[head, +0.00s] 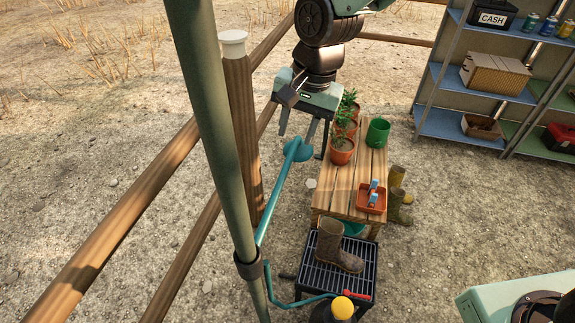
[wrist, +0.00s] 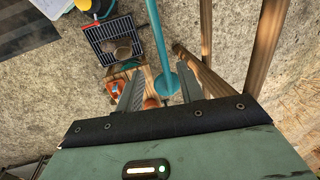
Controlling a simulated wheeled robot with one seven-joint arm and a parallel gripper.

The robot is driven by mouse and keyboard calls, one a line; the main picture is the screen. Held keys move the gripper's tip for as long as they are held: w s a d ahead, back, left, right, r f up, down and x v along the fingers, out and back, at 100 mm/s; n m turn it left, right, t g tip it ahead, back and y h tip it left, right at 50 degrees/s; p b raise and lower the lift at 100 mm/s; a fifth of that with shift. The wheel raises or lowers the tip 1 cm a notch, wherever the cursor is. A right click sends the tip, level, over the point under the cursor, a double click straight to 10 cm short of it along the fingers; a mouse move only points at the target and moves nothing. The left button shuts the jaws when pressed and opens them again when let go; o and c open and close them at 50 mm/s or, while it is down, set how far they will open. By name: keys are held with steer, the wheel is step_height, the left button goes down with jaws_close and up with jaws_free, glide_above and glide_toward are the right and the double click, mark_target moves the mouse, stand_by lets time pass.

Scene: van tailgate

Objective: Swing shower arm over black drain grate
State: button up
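The teal shower arm (head: 274,200) reaches from a collar on the green pole up to a round teal head (head: 298,149). My gripper (head: 297,135) is open just above this head, fingers pointing down. In the wrist view the shower arm (wrist: 157,40) and its head (wrist: 166,84) appear between the fingers, nearer the right one. I cannot tell whether a finger touches it. The black drain grate (head: 312,272) lies lower right of the arm, with a brown boot (head: 338,247) standing on it. The grate is also in the wrist view (wrist: 95,35), upper left.
The green pole (head: 219,130) and wooden fence rails (head: 130,212) stand left of the shower arm. A wooden bench (head: 332,190) with potted plants, a green pot and an orange tray is behind the grate. A yellow knob (head: 343,307) is in front. Metal shelves (head: 450,122) stand far right.

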mark_target(284, 172)
steer(key=f, duration=0.3)
steer(key=a+f, duration=0.1)
steer(key=f, duration=0.3)
steer(key=a+f, duration=0.1)
steer(key=f, duration=0.3)
steer(key=shift+w+a+f, duration=0.1)
steer(key=shift+w+f, duration=0.1)
steer(key=shift+w, duration=0.15)
jaws_close()
